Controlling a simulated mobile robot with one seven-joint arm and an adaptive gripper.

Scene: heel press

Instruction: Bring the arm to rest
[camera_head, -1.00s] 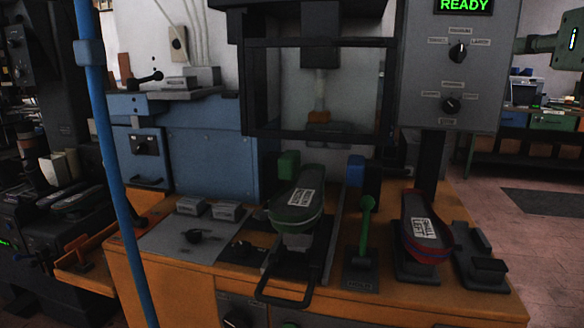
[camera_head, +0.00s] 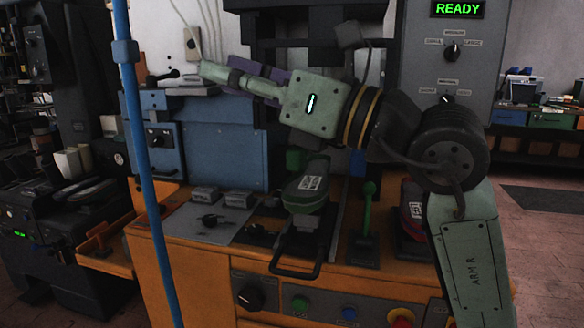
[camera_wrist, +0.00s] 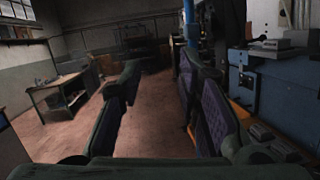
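My arm (camera_head: 465,255) rises from the lower right of the head view and bends left across the front of the press (camera_head: 300,50). My gripper (camera_head: 222,72) points left, above the blue cabinet and apart from the shoes. In the wrist view my gripper (camera_wrist: 158,72) has its two purple-padded fingers spread, with only floor and background between them. It holds nothing. The green shoe (camera_head: 307,186) sits sole up on the carriage with the black handle. The red shoe (camera_head: 412,212) stands to its right, partly hidden by my arm. The display (camera_head: 458,9) reads READY.
A blue pole (camera_head: 145,170) stands upright at the left front. A blue cabinet (camera_head: 215,140) and a green lever (camera_head: 369,208) are on the orange bench (camera_head: 195,270). The wrist view shows open floor (camera_wrist: 155,125) and a table (camera_wrist: 65,98) beyond the fingers.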

